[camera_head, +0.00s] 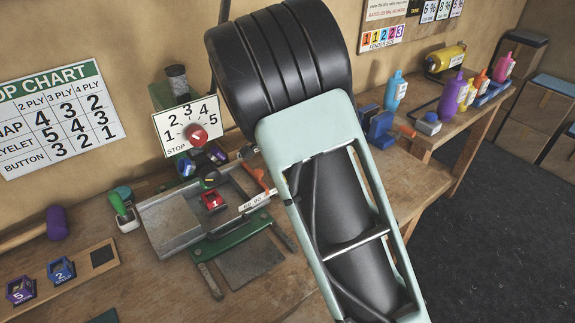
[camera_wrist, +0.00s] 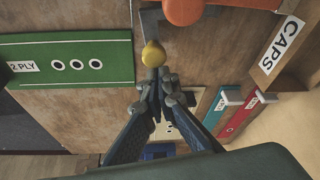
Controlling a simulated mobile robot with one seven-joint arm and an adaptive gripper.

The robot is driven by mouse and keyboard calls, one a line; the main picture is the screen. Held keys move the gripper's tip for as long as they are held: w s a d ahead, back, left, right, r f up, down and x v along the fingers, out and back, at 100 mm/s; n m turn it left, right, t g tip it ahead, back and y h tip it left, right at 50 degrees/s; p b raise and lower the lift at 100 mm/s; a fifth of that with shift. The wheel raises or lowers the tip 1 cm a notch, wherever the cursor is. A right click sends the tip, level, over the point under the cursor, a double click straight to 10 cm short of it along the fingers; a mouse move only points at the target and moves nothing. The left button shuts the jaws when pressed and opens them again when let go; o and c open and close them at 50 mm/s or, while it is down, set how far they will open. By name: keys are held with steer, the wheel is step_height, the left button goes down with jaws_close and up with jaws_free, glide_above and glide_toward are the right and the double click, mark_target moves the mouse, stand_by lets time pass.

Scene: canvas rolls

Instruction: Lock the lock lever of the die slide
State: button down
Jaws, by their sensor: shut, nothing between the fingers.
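The die slide (camera_head: 176,222) is a grey metal tray on a green base on the bench, with a red die (camera_head: 212,200) marked 1 in it. A slim orange lever-like part (camera_head: 258,179) stands at its right side; I cannot tell for certain that it is the lock lever, or its state. In the wrist view my gripper (camera_wrist: 156,80) is shut and empty. A yellow round knob (camera_wrist: 153,54) lies just beyond its fingertips; whether they touch is unclear. My arm hides the gripper in the head view.
A red knob (camera_head: 196,134) sits on the numbered dial plate behind the slide. In the wrist view are a green 2 PLY board (camera_wrist: 70,60), an orange round part (camera_wrist: 184,10) and a CAPS-labelled bin (camera_wrist: 276,50).

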steer(key=shift+w+a, duration=0.55)
steer(key=v, duration=0.7)
steer(key=shift+r, duration=0.2)
steer(key=shift+a, duration=0.1)
